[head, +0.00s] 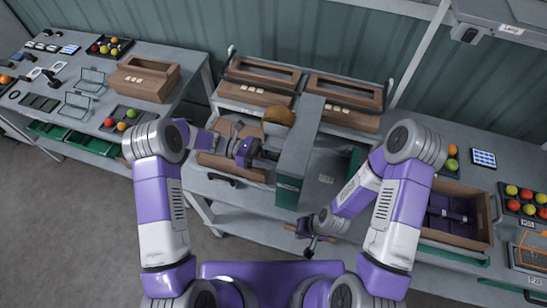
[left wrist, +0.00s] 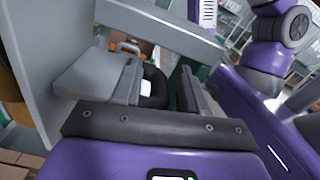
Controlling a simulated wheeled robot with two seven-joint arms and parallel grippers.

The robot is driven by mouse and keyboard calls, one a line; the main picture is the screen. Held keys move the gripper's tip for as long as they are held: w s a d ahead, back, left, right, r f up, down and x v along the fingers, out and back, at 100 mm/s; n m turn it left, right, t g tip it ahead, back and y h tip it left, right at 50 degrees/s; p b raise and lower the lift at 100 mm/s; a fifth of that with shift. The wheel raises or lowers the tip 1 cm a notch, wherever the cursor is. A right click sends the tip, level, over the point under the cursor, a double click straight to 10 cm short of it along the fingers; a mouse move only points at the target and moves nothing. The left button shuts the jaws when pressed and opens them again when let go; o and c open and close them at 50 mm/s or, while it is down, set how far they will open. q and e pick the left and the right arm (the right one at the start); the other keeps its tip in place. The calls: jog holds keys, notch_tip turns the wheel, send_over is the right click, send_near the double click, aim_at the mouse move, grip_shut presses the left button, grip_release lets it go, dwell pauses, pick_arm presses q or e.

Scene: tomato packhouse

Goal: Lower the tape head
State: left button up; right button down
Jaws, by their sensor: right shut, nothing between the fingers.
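The tape machine stands at the middle bench, with a long grey top beam (head: 301,135) and a green front end (head: 288,192). A tan round piece (head: 279,116) shows beside the beam. My left gripper (head: 268,155) is at the beam's left side, over an open carton (head: 232,168). In the left wrist view its fingers (left wrist: 160,82) are apart, with a black rounded part (left wrist: 154,88) bearing a white patch seen between and beyond them; contact is unclear. My right gripper (head: 310,240) is shut and empty, low in front of the bench's right side.
Two wooden crates (head: 262,72) (head: 345,92) stand at the bench back. In the left wrist view a grey panel (left wrist: 38,60) stands close on the left.

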pick_arm(q)
grip_shut()
notch_tip(320, 180, down, 6)
jog(key=b, duration=0.4)
jog(key=shift+s, duration=0.1)
jog(key=shift+c, duration=1.5)
grip_release()
jog(key=shift+f, duration=0.1)
jog(key=o, duration=0.4)
